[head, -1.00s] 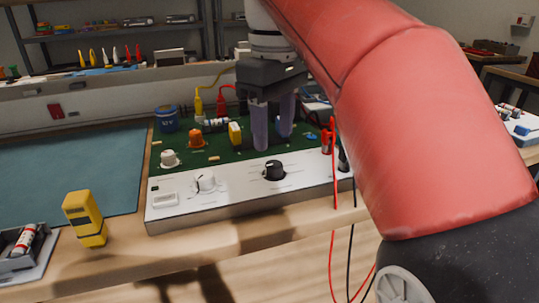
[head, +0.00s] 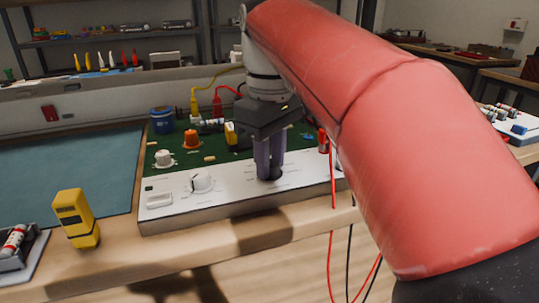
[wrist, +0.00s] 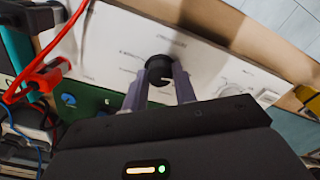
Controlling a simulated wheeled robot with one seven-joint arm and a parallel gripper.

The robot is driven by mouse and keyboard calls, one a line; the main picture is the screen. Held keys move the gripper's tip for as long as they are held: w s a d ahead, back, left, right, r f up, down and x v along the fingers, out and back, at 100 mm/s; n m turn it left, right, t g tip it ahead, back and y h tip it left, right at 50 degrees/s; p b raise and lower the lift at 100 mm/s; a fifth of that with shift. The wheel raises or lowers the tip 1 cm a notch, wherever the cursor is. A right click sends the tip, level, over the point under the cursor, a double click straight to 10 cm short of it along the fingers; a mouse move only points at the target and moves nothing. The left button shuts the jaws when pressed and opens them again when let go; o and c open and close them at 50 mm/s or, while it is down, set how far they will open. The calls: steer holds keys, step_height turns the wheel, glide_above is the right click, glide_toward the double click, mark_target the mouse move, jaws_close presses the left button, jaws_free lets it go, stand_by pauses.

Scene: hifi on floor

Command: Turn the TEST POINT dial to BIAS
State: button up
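A black dial (wrist: 158,68) sits on the white front panel (head: 225,200) of a bench instrument. In the wrist view it lies between the two grey-purple fingers of my gripper (wrist: 160,82), one on each side. In the head view my gripper (head: 269,175) points down over this dial and hides most of it. Whether the fingers press on the dial or stand just clear cannot be told. A white dial (head: 201,183) is to the left on the same panel; it also shows in the wrist view (wrist: 232,91). The printed labels are too blurred to read, so BIAS cannot be made out.
The green board (head: 215,155) behind the panel carries an orange knob (head: 192,139), a blue can (head: 162,120) and plugged leads. Red and black cables hang over the front edge at right. A yellow meter (head: 75,217) stands left of the instrument.

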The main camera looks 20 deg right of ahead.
steer(key=shift+c, duration=0.6)
steer(key=shift+r+m, duration=0.1)
steer(key=shift+m, duration=0.3)
steer(key=m+p, duration=0.2)
steer(key=shift+m, duration=0.4)
steer(key=shift+m+p, duration=0.6)
steer(key=shift+m, duration=1.5)
steer(key=o, duration=1)
steer(key=shift+c, duration=0.2)
